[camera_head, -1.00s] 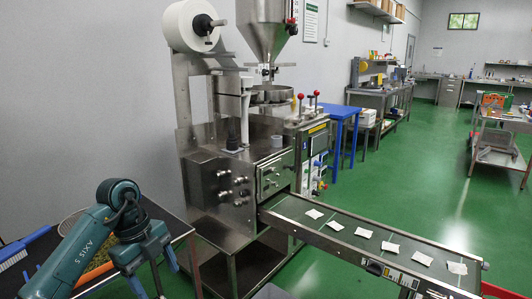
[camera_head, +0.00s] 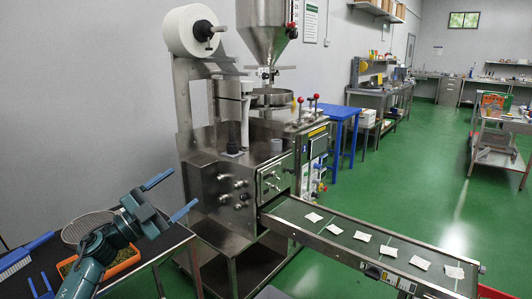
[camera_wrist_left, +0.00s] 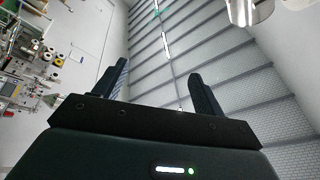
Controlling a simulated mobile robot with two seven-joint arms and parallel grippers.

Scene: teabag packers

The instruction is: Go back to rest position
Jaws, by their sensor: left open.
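My left gripper (camera_head: 172,197) is at the lower left of the head view, above the dark side table (camera_head: 150,247). Its two blue fingers stand wide apart with nothing between them. The left wrist view shows the same gripper (camera_wrist_left: 158,88) with two dark fingers spread and empty, and the ceiling (camera_wrist_left: 200,50) behind them. My right gripper does not show in either view.
An orange tray (camera_head: 122,267) with greenish loose contents and a round sieve (camera_head: 85,226) are under and behind my left arm. A blue-handled brush (camera_head: 25,252) lies at the far left. The steel packing machine (camera_head: 225,190) stands right of the gripper. Several teabags lie on its conveyor (camera_head: 345,232).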

